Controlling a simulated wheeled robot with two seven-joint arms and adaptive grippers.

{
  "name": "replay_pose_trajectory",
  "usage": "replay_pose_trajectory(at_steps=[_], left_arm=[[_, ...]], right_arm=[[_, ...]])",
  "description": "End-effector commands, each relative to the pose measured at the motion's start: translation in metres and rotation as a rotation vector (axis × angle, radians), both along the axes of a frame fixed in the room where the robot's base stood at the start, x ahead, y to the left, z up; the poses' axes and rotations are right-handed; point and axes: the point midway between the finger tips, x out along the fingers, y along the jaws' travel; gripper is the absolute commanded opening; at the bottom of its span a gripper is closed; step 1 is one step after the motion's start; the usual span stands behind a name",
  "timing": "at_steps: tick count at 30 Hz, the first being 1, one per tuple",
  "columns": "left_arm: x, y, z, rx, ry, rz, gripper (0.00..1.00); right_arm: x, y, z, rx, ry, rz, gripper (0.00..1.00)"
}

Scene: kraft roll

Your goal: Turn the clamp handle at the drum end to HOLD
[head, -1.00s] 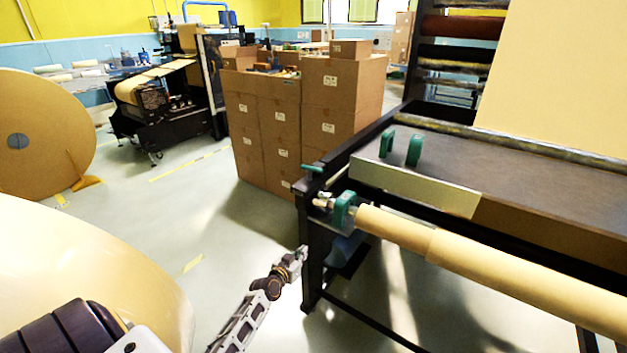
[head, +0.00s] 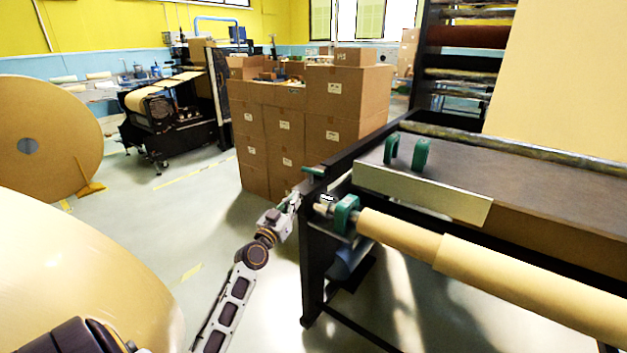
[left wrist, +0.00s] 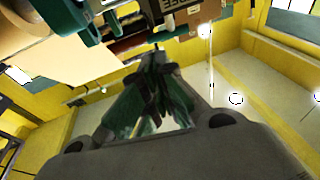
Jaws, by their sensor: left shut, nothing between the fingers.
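A green handle bar (head: 314,171) sits at the near-left corner of the dark machine frame. Beside it, a green clamp block (head: 346,213) holds the end of a kraft-covered roll (head: 400,234). My left gripper (head: 295,198) is shut and empty, just left of the frame corner and a little below the handle bar; I cannot tell whether it touches. In the left wrist view its fingers (left wrist: 156,66) are together, with green parts (left wrist: 85,22) and a dark printed label above them. The HOLD mark is not readable. My right gripper is not in view.
Stacked cardboard boxes (head: 268,135) stand behind the frame corner. A large paper roll (head: 80,270) fills the lower left, with another (head: 45,135) behind it. Two green brackets (head: 421,154) stand on the machine's top. The floor between rolls and frame is clear.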

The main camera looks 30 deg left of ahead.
Motion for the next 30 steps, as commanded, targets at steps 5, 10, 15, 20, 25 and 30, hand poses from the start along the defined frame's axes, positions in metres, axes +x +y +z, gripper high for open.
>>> replay_pose_trajectory(at_steps=[5,10,15,20,25,30], left_arm=[[-0.001,0.000,0.002,0.001,-0.004,0.000,0.00],[0.000,0.000,0.002,0.001,-0.003,0.000,0.00],[0.001,0.000,0.002,0.001,-0.003,0.000,0.00],[0.007,0.001,0.003,0.001,-0.003,0.000,0.00],[0.016,0.002,0.005,0.001,-0.003,0.000,0.00],[0.028,0.003,0.008,0.000,-0.004,0.000,0.00]], right_arm=[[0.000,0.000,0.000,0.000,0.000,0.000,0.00],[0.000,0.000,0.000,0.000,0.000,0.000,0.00],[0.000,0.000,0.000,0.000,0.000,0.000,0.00],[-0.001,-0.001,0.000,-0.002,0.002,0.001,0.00],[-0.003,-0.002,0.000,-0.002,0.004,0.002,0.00],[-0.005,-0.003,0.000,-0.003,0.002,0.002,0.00]])
